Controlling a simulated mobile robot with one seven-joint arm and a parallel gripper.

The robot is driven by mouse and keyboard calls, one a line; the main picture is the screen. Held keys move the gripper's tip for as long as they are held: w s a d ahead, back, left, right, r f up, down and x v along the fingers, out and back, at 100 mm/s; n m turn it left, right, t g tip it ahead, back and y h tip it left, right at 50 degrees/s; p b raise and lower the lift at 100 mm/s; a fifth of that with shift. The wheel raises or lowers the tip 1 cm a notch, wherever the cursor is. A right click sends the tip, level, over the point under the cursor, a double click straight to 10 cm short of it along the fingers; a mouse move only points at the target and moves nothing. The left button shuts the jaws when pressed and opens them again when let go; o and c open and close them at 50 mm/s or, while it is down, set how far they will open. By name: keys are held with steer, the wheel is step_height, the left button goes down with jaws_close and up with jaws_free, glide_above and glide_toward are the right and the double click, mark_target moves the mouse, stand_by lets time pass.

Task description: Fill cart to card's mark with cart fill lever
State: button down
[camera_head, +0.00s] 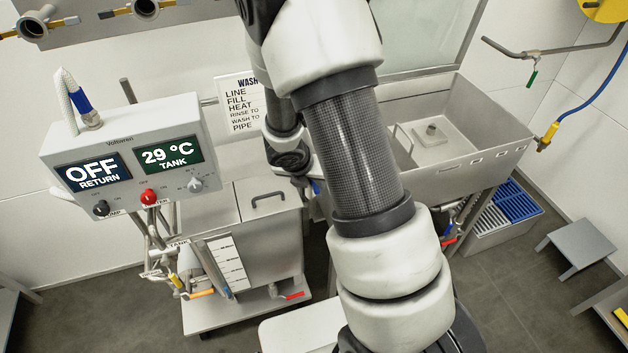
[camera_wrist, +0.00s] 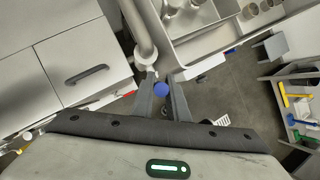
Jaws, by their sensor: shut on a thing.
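My gripper (camera_wrist: 163,92) is shut on a small blue piece (camera_wrist: 161,89), which looks like the end of the cart fill lever. In the head view my own arm hides most of the gripper, and a bit of blue (camera_head: 315,187) shows beside it. The steel cart (camera_head: 270,240) stands below and left of my arm, with its handled lid closed, so its inside is hidden. A white level scale (camera_head: 226,264) with dark marks is on its left side; the level is too small to read. The wash card (camera_head: 240,103) hangs behind the cart, partly covered by my arm.
A control box (camera_head: 125,160) at left reads OFF RETURN and 29 °C TANK. A steel sink (camera_head: 440,140) is right of my arm. The cart has an orange-red valve handle (camera_head: 293,296) low in front. A grey stool (camera_head: 577,246) stands on open floor at right.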

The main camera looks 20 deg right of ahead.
steer(key=c, duration=1.7)
jaws_free()
steer(key=shift+s+a+r, duration=0.1)
steer(key=shift+a+r, duration=0.05)
steer(key=shift+r, duration=0.3)
steer(key=p+v, duration=0.3)
steer(key=v, duration=1.3)
steer(key=shift+s+a+r+p, duration=0.15)
steer(key=shift+p, duration=0.15)
